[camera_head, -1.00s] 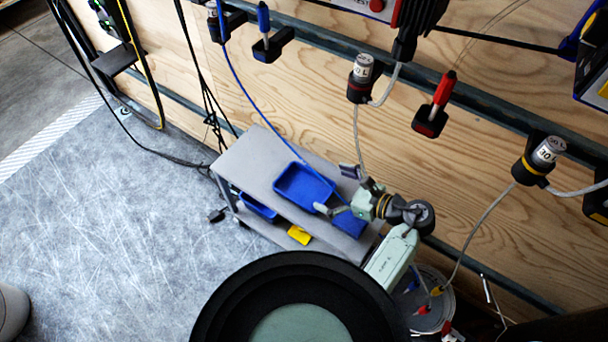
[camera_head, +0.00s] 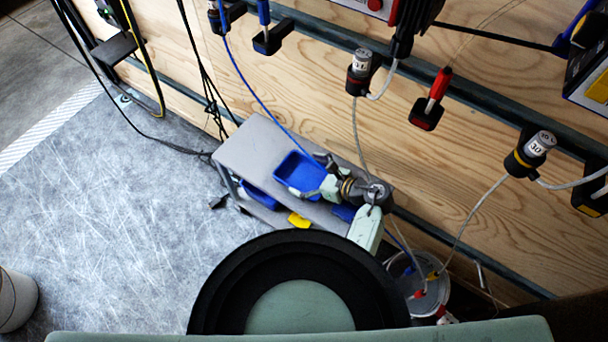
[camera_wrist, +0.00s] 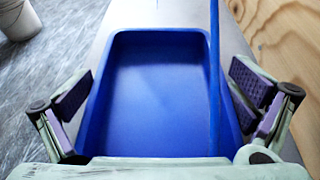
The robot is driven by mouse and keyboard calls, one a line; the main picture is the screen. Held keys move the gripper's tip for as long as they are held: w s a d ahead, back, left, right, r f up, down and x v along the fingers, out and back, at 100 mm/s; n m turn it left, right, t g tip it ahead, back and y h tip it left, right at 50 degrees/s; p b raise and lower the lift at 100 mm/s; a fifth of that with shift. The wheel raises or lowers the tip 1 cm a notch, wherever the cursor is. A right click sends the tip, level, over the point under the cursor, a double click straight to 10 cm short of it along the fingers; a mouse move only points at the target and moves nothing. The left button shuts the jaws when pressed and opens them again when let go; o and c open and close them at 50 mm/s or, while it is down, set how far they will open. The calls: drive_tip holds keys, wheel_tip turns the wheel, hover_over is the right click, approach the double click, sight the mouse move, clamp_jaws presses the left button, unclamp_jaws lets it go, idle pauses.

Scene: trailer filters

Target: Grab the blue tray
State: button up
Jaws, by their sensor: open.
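The blue tray (camera_head: 300,172) lies on the top shelf of the grey cart, beside the wooden wall. It also fills the middle of the wrist view (camera_wrist: 155,90) and looks empty. My gripper (camera_wrist: 155,105) is open, with one purple-padded finger out to each side of the tray. In the head view my gripper (camera_head: 322,175) is at the tray's right end and covers part of it. I cannot tell whether the fingers touch the tray.
The grey cart (camera_head: 248,146) also holds blue bins (camera_head: 262,196) and a yellow item (camera_head: 299,220) lower down. A thin blue hose (camera_wrist: 214,60) hangs across the tray's right side in the wrist view. A bucket (camera_head: 438,290) stands right of the cart. Open floor lies left.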

drive_tip(key=shift+c, duration=0.5)
drive_tip(key=c, duration=0.8)
drive_tip(key=shift+r, duration=0.1)
